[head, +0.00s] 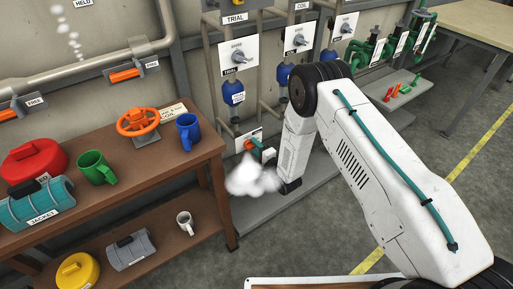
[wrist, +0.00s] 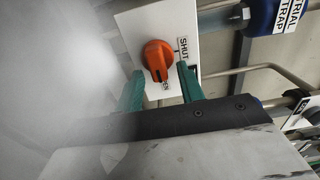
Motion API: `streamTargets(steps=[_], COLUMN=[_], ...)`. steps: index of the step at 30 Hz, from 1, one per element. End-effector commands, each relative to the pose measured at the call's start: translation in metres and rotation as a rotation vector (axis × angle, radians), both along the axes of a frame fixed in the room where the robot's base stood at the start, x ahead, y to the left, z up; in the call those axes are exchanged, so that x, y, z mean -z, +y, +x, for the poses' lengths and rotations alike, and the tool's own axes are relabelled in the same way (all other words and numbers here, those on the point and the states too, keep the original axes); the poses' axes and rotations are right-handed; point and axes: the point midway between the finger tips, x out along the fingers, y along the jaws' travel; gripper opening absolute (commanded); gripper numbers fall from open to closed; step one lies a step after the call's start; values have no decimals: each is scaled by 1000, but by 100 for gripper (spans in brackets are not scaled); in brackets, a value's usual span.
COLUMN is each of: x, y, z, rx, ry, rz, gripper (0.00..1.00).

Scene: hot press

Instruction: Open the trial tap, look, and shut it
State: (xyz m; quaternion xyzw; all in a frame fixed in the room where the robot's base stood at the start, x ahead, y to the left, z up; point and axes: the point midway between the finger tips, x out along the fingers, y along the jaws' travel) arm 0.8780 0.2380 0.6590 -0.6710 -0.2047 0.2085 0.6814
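The trial tap is an orange knob (wrist: 157,58) on a white plate (wrist: 135,25) in the wrist view. The word SHUT is right of the knob. Lettering ending in "EN" is below it, partly hidden by a finger. The knob's ridge runs down toward that lettering. My gripper (wrist: 160,70) is open, with one teal finger on each side of the knob's lower end. I cannot tell whether they touch it. White steam (head: 252,178) billows below the tap in the head view. The blue trial trap (head: 233,93) is above the plate (head: 243,142).
A brown bench (head: 150,163) at left holds a red pot, a teal jacket, mugs and an orange handwheel (head: 138,121). Blue traps on the neighbouring lines stand close to my arm. Green valves (head: 378,47) are farther right. Open floor (head: 345,225) lies at the front.

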Motion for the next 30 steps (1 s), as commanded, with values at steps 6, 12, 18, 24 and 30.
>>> streamTargets(steps=[6, 12, 18, 24, 30], x=[0, 1, 0, 0, 0], y=[-5, -25, -41, -45, -45], z=[-8, -35, -57, -64, -64], rx=[-1, 1, 2, 1, 1], ry=[1, 3, 1, 0, 0], rz=[-1, -1, -1, 0, 0], gripper=[38, 38, 38, 38, 38])
